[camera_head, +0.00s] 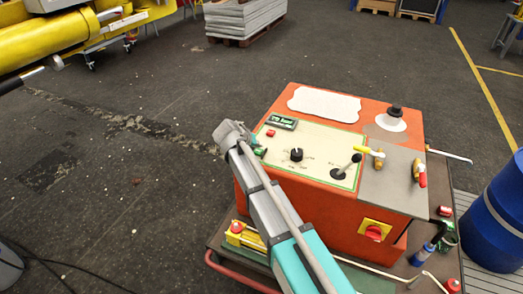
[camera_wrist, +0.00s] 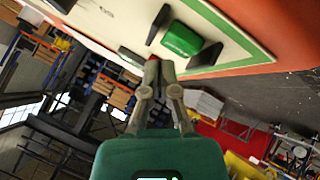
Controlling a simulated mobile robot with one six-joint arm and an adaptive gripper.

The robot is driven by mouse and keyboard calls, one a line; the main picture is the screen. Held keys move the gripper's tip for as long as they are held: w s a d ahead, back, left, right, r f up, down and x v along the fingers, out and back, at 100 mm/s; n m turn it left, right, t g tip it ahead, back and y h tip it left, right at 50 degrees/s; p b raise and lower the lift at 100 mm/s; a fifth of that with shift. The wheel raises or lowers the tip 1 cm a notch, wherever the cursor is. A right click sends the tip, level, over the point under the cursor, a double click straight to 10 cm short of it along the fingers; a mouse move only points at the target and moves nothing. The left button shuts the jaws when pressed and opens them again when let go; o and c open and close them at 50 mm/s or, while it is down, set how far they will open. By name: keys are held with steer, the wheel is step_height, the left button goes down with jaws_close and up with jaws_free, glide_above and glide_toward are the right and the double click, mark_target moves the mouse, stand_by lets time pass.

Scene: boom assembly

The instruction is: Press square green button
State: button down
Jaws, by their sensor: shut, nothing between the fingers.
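The square green button (camera_wrist: 182,39) sits on the pale panel in the wrist view, with a black piece on either side of it. In the head view a small part of the green button (camera_head: 260,151) shows at the panel's left edge, next to my grey arm. My gripper (camera_wrist: 152,68) has its fingers together and empty. In the picture its tips lie just below and left of the green button, close to a small red button (camera_wrist: 153,58). I cannot tell whether they touch the panel. My fingertips are hidden behind the arm in the head view.
A blue barrel (camera_head: 497,220) stands right. Open floor lies left of the box.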

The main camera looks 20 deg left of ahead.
mark_target(258, 151)
steer(key=shift+r, duration=0.1)
stand_by(0.3)
step_height(258, 151, up, 5)
steer(key=p, duration=0.5)
stand_by(0.8)
